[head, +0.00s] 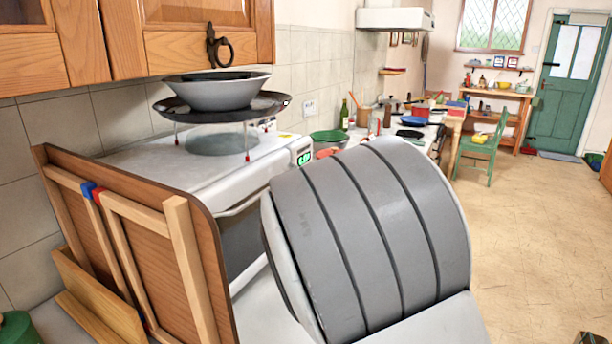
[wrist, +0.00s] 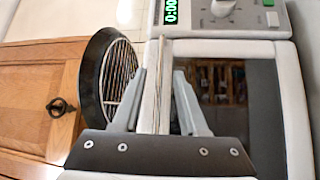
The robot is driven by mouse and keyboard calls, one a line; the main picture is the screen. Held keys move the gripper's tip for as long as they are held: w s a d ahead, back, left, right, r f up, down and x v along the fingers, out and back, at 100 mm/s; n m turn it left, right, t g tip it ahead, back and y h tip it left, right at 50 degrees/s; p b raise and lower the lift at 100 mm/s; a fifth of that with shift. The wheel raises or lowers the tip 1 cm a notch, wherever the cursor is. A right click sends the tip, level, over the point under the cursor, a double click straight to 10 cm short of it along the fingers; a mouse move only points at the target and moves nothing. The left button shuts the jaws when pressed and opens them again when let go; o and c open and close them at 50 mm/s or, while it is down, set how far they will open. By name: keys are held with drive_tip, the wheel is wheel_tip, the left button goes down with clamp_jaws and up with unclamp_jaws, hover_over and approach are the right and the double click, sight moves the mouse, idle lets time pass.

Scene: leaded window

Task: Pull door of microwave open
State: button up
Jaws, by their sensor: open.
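The white microwave (head: 165,165) stands against the tiled wall in the head view, with a lit green display on its front corner. Its door (wrist: 235,100) has a dark window and looks shut in the wrist view, where the picture is turned on its side. The light bar handle (wrist: 163,90) runs along the door's edge; it also shows in the head view (head: 240,205). My gripper (wrist: 161,78) is open, with one finger on each side of the handle bar. I cannot tell if either finger touches it. My grey arm hides the gripper in the head view.
A dark pan (head: 180,106) with a grey bowl (head: 215,90) in it stands on a legged rack on top of the microwave. Wooden cupboards (head: 190,55) hang above. Wooden boards (head: 130,235) lean on the counter left of the door. Open floor (head: 530,220) lies right.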

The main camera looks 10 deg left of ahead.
drive_tip(key=shift+x, duration=2.9)
clamp_jaws()
